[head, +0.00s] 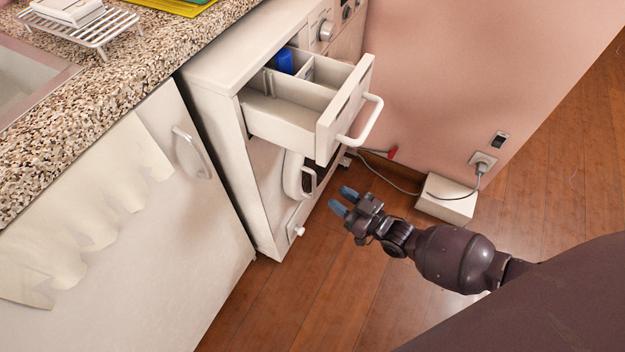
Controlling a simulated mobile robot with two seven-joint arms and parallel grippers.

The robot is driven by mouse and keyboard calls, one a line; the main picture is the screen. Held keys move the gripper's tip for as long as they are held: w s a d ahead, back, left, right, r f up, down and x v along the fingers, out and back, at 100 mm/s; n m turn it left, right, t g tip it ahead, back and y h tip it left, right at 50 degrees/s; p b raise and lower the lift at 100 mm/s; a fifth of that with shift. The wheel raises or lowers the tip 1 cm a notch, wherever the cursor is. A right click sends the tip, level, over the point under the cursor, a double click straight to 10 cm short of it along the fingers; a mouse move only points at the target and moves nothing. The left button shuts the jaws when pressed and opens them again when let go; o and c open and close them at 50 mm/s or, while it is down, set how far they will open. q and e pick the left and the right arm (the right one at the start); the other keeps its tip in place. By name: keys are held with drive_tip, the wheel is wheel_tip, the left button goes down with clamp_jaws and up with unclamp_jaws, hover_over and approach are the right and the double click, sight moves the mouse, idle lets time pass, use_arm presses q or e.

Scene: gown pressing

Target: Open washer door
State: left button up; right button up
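The white washer (215,110) stands past the counter's end. Its detergent drawer (285,122) is pulled out, with a blue item (285,60) inside and a white bar handle on its front. Below the drawer, the round washer door (293,176) with its handle (309,182) shows on the washer's front; the drawer hides its upper part, and I cannot tell whether it is fully closed. My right gripper (343,202) is open and empty, apart from the door handle, to its right in the picture. My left gripper is not in view.
A white cabinet (150,240) and speckled counter (150,60) are at left. A white box (447,198) with a cable lies on the wooden floor by the pink wall (450,80), near my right arm. The open drawer juts out above the door. Floor in front is clear.

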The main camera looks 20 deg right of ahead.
sight(314, 181)
drive_tip(key=shift+b+x, duration=0.85)
drive_tip(key=shift+x, duration=3.55)
clamp_jaws()
